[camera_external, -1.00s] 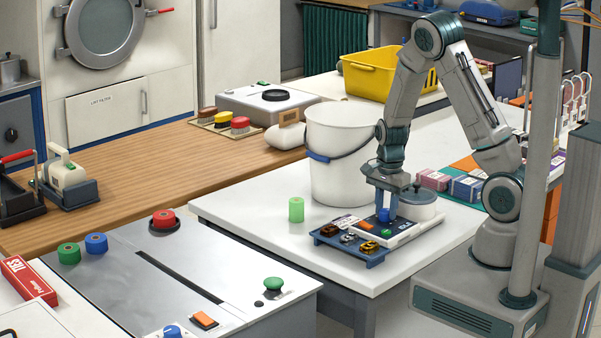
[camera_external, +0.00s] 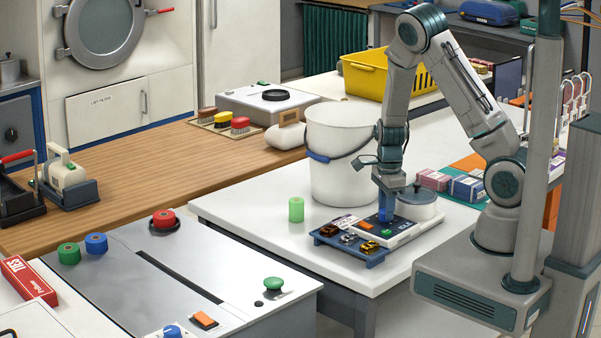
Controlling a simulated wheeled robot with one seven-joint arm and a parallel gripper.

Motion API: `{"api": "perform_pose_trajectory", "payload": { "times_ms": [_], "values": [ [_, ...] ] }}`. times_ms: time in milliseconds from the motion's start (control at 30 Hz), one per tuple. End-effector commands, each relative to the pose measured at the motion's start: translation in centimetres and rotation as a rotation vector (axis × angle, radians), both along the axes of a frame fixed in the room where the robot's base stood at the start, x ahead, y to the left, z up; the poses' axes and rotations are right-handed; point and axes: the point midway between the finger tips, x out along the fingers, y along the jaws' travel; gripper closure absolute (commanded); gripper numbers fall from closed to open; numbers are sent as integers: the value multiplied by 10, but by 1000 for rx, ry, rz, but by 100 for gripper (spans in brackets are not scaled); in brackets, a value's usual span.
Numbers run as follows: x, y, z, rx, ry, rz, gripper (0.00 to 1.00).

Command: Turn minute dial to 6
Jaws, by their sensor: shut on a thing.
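My gripper (camera_external: 387,206) points straight down over the panel and is shut on the blue dial. The fingers hide part of the dial, and its markings are too small to read.
A blue tray (camera_external: 372,262) with small toy cars is in front of the panel. A white bucket (camera_external: 335,150) stands close behind-left, and a grey round-lidded pot (camera_external: 418,205) close right. A green cylinder (camera_external: 296,210) stands left. The table's front left is clear.

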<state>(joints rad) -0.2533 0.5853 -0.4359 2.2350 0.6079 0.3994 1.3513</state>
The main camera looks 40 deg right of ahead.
Motion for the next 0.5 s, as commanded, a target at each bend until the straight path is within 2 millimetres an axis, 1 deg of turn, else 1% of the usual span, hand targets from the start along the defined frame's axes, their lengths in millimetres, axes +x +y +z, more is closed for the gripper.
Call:
{"api": "perform_pose_trajectory", "payload": {
  "times_ms": [267,300,367,400,500],
  "values": [
    [2,0,1,0,-5,0,92],
    [2,0,1,0,-5,0,67],
    [2,0,1,-1,-4,0,50],
    [1,0,1,-1,-4,1,48],
    [1,0,1,0,-3,1,48]
  ]
}}
